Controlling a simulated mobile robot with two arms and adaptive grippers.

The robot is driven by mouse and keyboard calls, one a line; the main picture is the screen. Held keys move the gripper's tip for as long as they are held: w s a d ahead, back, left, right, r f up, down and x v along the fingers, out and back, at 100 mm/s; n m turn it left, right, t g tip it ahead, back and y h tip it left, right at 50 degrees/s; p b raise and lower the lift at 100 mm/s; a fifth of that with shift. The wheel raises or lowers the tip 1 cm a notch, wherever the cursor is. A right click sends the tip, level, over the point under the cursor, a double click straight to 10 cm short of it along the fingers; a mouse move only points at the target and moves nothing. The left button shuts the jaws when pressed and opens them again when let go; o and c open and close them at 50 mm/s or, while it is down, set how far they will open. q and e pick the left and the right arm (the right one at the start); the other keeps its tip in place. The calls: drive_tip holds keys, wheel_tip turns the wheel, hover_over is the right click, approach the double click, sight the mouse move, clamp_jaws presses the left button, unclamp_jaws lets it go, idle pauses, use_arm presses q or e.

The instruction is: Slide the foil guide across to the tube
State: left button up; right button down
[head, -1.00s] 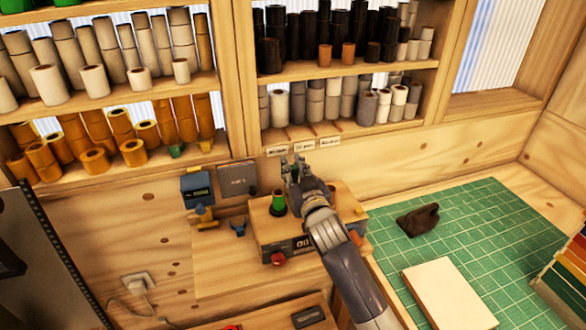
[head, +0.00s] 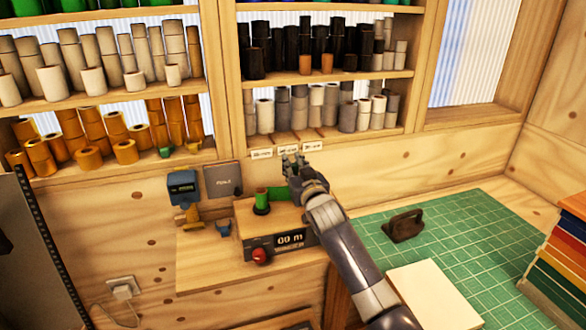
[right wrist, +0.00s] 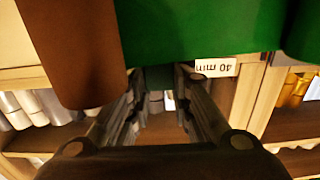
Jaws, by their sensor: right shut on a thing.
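The green foil roll (head: 261,203) stands upright on the wooden winder (head: 262,228), and a strip of green foil (head: 283,194) runs from it to the right. The foil also fills the top of the right wrist view (right wrist: 200,28). My right gripper (head: 293,159) is above the winder at the strip's right end. It is shut on the foil guide, which is mostly hidden between the fingers in the right wrist view. The brown tube (right wrist: 72,50) stands beside the fingers there; my gripper and arm hide it in the head view. My left gripper is not in view.
A red knob (head: 261,256) sits on the winder's front. A green cutting mat (head: 455,235) with a dark-handled tool (head: 408,226) lies right. Shelves of rolls (head: 330,105) stand behind.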

drive_tip(key=c, duration=1.4)
unclamp_jaws()
drive_tip(key=shift+w+d, duration=0.1)
drive_tip(key=shift+d, duration=0.15)
drive_tip(key=shift+s+d, duration=0.1)
drive_tip(key=shift+s, duration=0.4)
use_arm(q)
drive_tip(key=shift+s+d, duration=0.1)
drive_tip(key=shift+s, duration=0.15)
use_arm(e)
drive_tip(key=v, duration=1.1)
drive_tip(key=shift+w+d, duration=0.1)
drive_tip(key=shift+f, duration=0.1)
